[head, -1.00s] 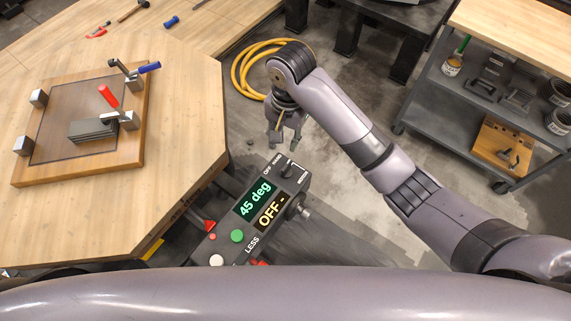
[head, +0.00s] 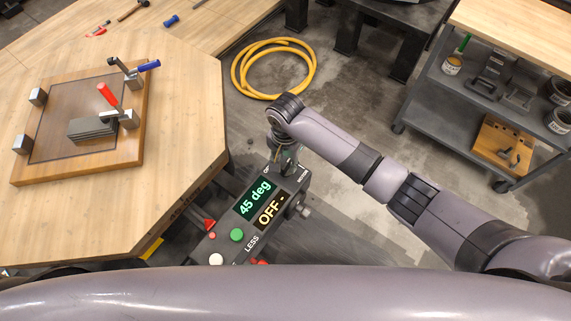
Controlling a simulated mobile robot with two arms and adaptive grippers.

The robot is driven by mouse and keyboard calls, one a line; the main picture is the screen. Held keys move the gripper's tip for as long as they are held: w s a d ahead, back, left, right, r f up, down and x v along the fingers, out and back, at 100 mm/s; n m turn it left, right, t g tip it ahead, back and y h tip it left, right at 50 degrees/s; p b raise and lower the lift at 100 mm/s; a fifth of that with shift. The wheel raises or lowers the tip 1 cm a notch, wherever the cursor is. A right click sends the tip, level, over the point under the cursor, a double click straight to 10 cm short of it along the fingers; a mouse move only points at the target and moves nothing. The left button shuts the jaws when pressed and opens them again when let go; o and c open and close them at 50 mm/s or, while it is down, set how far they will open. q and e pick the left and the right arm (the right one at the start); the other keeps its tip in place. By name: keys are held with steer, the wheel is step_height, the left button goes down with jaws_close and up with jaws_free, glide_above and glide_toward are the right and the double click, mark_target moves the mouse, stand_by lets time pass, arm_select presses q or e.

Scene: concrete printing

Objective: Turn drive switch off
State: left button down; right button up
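The control box (head: 247,221) stands below the centre of the head view, beside the wooden table. Its green display (head: 254,197) reads "45 deg" and its amber display (head: 271,211) reads "OFF -". The drive switch at the box's far end is mostly hidden by my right gripper (head: 283,166). My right gripper points down over that end of the box. Its fingers are largely covered by the wrist, so I cannot tell how far they are open or whether they touch the switch. My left gripper is not in view.
The wooden table (head: 190,190) at left bears a board (head: 140,130) with clamps and a grey block. A yellow hose (head: 312,68) lies coiled on the floor. A grey cart (head: 440,125) stands at right. A green button (head: 237,235) and a knob (head: 304,209) are on the box.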

steer(key=shift+f, duration=1.05)
jaws_close()
